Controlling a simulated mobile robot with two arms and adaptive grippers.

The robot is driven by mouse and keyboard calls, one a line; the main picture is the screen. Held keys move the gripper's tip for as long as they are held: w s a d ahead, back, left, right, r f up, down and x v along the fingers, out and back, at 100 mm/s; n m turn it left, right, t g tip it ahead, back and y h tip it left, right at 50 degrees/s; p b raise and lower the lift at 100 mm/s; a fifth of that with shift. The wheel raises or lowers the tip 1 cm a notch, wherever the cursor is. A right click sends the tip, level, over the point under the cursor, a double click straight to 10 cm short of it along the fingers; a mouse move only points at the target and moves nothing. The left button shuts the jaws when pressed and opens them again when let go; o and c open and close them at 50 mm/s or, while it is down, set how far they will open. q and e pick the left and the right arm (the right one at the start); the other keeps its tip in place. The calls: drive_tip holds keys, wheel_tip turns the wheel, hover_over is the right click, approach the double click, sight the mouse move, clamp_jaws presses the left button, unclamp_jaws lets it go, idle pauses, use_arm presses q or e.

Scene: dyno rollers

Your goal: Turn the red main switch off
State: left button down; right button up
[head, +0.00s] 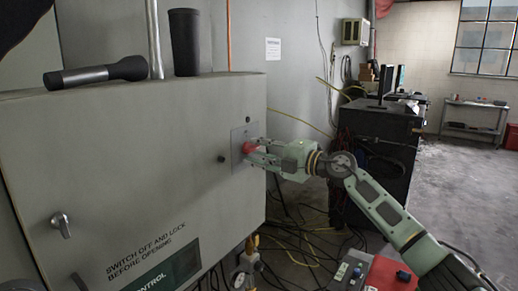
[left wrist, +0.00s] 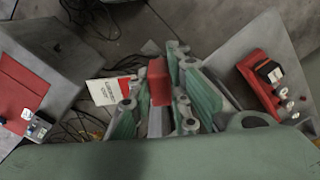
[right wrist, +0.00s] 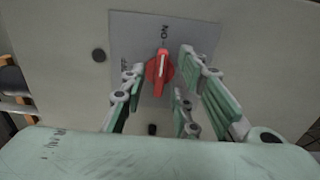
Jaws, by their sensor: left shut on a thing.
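The red main switch (head: 249,147) is a rotary knob on a grey plate (head: 237,139) on the cabinet door. In the right wrist view the switch (right wrist: 159,70) has its white line pointing to the ON label; lettering at the plate's left edge is partly hidden. My right gripper (head: 256,154) is at the switch, its fingers (right wrist: 160,82) open on both sides of the knob with visible gaps. My left gripper (left wrist: 158,98) shows only in its wrist view, shut on a red block-like thing (left wrist: 158,80). A white and red tag (left wrist: 110,90) is beside it.
Cables lie on the floor below. A dark workbench (head: 375,150) stands behind my right arm.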

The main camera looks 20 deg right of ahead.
drive_tip(key=shift+c, duration=0.5)
clamp_jaws()
